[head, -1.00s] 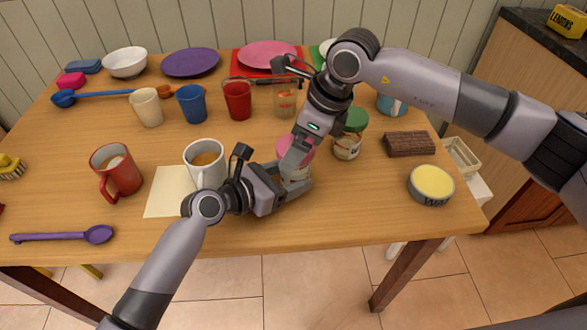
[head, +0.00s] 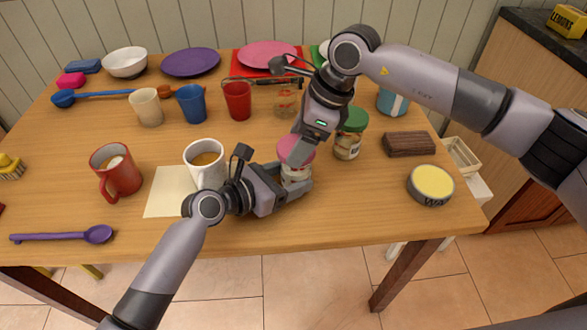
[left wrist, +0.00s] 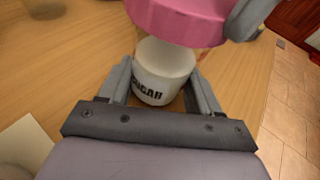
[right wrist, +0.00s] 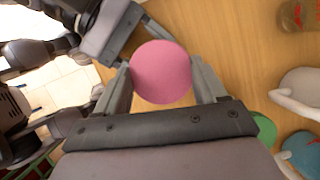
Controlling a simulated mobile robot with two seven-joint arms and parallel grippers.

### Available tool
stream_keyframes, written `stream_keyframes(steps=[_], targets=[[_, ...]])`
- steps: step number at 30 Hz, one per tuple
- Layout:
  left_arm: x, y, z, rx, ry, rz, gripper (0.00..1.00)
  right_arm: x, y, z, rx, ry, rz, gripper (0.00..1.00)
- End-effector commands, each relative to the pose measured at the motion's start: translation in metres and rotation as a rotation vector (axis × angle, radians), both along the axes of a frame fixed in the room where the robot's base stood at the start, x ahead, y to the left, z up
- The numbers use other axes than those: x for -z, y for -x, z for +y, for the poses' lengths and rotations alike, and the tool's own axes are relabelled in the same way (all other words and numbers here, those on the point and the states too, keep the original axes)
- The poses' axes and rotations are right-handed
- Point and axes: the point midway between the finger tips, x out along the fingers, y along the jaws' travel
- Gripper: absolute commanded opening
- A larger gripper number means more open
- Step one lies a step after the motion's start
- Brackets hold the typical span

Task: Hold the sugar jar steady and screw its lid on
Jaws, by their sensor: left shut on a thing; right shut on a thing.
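The sugar jar (head: 297,175) stands on the table; its white label reading SUGAR shows in the left wrist view (left wrist: 162,75). My left gripper (head: 297,184) is shut on the jar's body from the left, low down. The pink lid (head: 295,150) is at the jar's top, and it also shows in the left wrist view (left wrist: 180,20) and from above in the right wrist view (right wrist: 161,72). My right gripper (right wrist: 160,85) is shut on the lid, with a finger on either side. Whether the lid's threads are engaged cannot be told.
A jar with a green lid (head: 351,132) stands close behind to the right. A white mug (head: 205,163) stands left of my left gripper. A brown block (head: 410,143) and a yellow-topped tin (head: 431,184) are to the right. The table's front edge is close.

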Motion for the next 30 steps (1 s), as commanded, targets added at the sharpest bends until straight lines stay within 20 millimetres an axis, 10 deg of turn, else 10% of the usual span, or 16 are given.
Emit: stream_keyframes(steps=[30], targets=[[-0.0006, -0.0058, 0.0053, -0.018, 0.000, -0.002, 0.09, 0.0029, 0.0089, 0.0058, 0.704, 0.000, 0.019, 0.34]])
